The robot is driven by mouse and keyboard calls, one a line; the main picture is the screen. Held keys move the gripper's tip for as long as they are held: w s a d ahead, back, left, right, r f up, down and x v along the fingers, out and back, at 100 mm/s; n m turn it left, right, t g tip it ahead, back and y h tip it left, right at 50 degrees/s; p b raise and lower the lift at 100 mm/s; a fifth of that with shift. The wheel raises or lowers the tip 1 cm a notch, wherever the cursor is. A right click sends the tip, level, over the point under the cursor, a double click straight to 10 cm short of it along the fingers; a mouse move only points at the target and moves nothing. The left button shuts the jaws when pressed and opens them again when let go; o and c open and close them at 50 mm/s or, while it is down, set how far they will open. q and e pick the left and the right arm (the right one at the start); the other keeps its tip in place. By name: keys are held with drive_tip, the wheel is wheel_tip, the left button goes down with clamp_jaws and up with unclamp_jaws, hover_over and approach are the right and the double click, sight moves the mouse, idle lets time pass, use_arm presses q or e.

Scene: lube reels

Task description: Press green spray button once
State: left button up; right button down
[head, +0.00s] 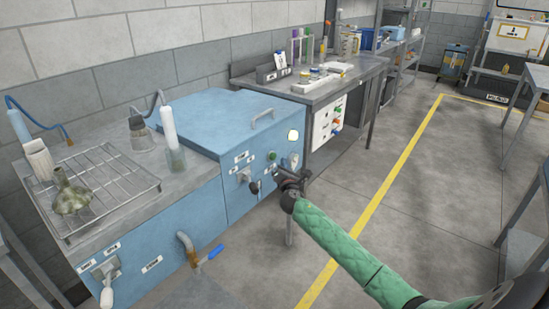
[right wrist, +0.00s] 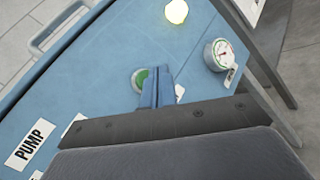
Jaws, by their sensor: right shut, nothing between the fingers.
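The green button (head: 272,156) sits on the front panel of the blue machine (head: 210,120). In the right wrist view the green button (right wrist: 138,78) has a pale ring and is partly covered by my fingers. My right gripper (head: 278,173) is shut and empty, just in front of the panel and a little below the button in the head view. In the right wrist view its closed fingertips (right wrist: 156,72) overlap the button's right side. I cannot tell whether they touch it. My left gripper is not in view.
A lit pale lamp (head: 293,136) and a round gauge (right wrist: 219,54) are near the button. A PUMP label (right wrist: 30,144) is on the panel. A grey workbench (head: 345,83) stands beyond the machine. The floor to the right is open around a yellow line (head: 385,191).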

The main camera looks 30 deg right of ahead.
drive_tip(key=shift+s+d, duration=0.35)
drive_tip(key=shift+s, duration=0.45)
drive_tip(key=shift+s+d, duration=0.3)
drive_tip(key=shift+s, duration=0.5)
